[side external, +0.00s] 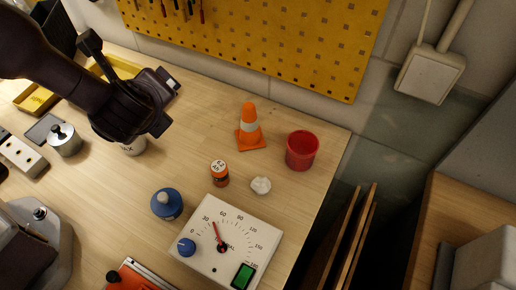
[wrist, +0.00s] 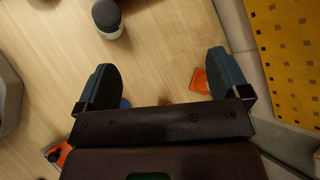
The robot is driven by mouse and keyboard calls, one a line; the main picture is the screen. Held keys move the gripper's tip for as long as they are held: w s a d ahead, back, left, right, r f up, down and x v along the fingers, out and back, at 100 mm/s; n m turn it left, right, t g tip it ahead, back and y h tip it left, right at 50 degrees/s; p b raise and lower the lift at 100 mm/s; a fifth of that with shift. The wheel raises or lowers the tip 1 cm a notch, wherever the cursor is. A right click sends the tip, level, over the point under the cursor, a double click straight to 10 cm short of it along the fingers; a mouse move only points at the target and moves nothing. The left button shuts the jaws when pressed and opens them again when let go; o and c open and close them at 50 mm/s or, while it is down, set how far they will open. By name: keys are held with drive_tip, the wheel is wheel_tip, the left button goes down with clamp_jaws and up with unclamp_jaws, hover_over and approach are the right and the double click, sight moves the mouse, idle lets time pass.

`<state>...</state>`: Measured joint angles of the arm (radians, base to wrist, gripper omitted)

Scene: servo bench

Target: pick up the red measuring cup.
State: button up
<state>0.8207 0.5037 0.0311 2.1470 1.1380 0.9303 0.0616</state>
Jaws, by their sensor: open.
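The red measuring cup (side external: 302,150) stands upright near the right end of the bench, right of an orange traffic cone (side external: 249,128). No handle shows on it, and I do not see it in the wrist view. My gripper (side external: 160,104) is above the left part of the bench, well left of the cup and apart from it.
A white dial box (side external: 222,243), a blue round object (side external: 167,204), an orange jar (side external: 220,173) and a crumpled white lump (side external: 261,186) lie in front of the cone and cup. A dark-lidded jar (wrist: 107,18) stands near my gripper. A yellow pegboard (side external: 270,40) rises behind.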

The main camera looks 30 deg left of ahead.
sight(310, 138)
drive_tip(key=w+d+f+m+t+h, duration=0.1)
drive_tip(key=d+f+m+t+h, duration=0.1)
drive_tip(key=d+m, duration=0.4)
drive_tip(key=w+d+f+m+t+h, duration=0.1)
drive_tip(key=d+f+m+t+h, duration=0.1)
drive_tip(key=d+f+m+h, duration=0.2)
drive_tip(key=w+d+f+m+t+h, duration=0.1)
drive_tip(key=d+f+m+t+h, duration=0.1)
drive_tip(key=d+m, duration=0.5)
drive_tip(key=shift+w+d+f+m+t+h, duration=0.15)
drive_tip(key=shift+d+f+h, duration=0.1)
drive_tip(key=shift+d+h, duration=0.3)
drive_tip(key=shift+s+d+f+m+t+h, duration=0.1)
drive_tip(key=shift+d+f+m+t+h, duration=0.2)
drive_tip(key=shift+d, duration=0.45)
drive_tip(key=shift+w+d, duration=0.15)
drive_tip(key=shift+d, duration=0.05)
drive_tip(key=x, duration=1.2)
drive_tip(key=shift+w+d+f, duration=0.1)
drive_tip(key=shift+w+f, duration=0.1)
drive_tip(key=c, duration=1)
